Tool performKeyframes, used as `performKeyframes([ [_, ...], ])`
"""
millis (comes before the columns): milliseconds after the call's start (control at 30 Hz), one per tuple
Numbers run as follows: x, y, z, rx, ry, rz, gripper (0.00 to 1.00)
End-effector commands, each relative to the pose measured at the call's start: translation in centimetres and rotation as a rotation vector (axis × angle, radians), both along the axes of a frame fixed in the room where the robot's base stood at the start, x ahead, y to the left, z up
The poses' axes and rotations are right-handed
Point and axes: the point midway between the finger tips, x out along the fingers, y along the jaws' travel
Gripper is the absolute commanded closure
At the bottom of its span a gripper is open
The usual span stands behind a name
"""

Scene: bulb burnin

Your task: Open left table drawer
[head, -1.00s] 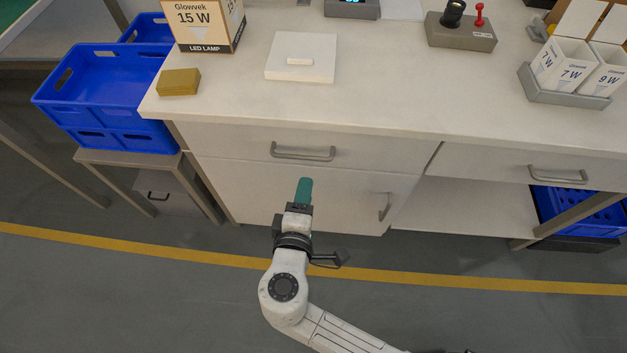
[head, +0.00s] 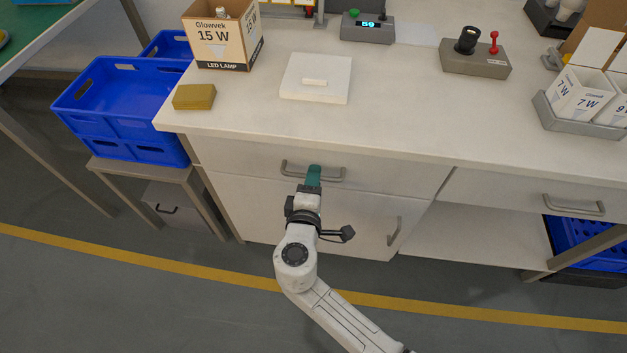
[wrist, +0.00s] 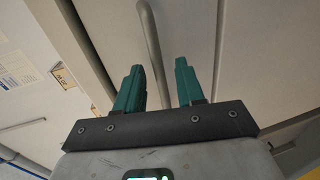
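The left table drawer (head: 400,175) is shut, with a grey bar handle (head: 332,179) across its front. My gripper (head: 314,173) is at the drawer front, overlapping the middle of the handle in the head view. In the wrist view the teal fingers of my gripper (wrist: 160,85) are apart, with a clear gap between them. The handle (wrist: 150,40) shows there as a grey bar running into the gap, near the left finger. Whether a finger touches the bar, I cannot tell.
A cupboard door with its own handle (head: 394,231) is below the drawer. A right drawer (head: 520,190) has a similar handle. Blue crates (head: 120,105) stand on a low stand at left. The tabletop holds a lamp box (head: 225,40), a yellow block (head: 194,97) and a white plate (head: 316,80).

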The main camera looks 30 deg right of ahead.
Motion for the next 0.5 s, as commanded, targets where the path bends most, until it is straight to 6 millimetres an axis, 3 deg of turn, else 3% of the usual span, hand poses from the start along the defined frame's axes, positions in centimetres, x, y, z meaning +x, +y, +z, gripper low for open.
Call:
performKeyframes([
  [233,0.06,-0.05,-0.03,0.000,0.000,0.000,0.62],
  [500,0.04,-0.04,-0.02,0.000,0.000,0.000,0.87],
])
